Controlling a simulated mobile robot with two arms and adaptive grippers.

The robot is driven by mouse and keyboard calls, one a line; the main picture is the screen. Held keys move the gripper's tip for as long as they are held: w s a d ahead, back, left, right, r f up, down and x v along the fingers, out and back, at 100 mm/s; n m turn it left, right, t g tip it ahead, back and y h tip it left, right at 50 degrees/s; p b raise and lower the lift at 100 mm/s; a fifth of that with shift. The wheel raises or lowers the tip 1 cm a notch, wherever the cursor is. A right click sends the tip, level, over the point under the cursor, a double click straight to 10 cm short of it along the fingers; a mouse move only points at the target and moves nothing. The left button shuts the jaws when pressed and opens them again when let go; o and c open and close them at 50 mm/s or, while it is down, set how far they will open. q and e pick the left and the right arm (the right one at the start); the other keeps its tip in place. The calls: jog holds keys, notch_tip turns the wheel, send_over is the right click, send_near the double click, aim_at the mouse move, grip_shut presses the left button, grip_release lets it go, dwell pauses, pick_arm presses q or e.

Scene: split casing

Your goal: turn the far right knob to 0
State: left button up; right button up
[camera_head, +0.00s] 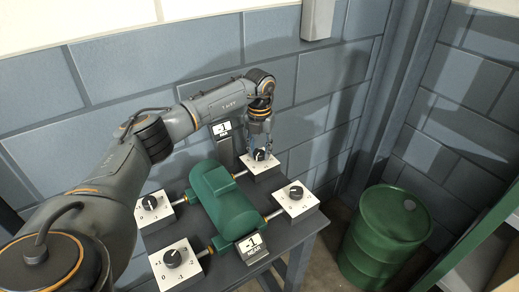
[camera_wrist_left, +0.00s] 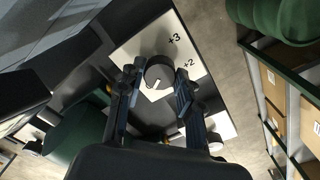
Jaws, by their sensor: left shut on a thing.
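The far right knob (camera_wrist_left: 159,72) is a dark round knob on a white square plate (camera_wrist_left: 135,52). In the wrist view its white pointer points toward the bottom left of the picture, and the marks +3 and +2 show beside it. My left gripper (camera_wrist_left: 155,85) is over the plate with one finger on each side of the knob, shut on it. In the head view the same gripper (camera_head: 261,145) comes down from above onto the far right knob (camera_head: 260,155). The far display (camera_head: 222,129) stands behind the green casing; its number is small, seemingly negative.
The green casing (camera_head: 213,195) lies between the knob plates on a dark table. Other knobs are the near right (camera_head: 296,192), far left (camera_head: 149,202) and near left (camera_head: 172,258). The near display (camera_head: 252,246) reads -1. A green barrel (camera_head: 390,240) stands right of the table.

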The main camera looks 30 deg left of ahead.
aim_at(260, 152)
pick_arm(q)
jog(key=o, duration=1.1)
jog(key=shift+o, duration=0.2)
notch_tip(260, 152, up, 12)
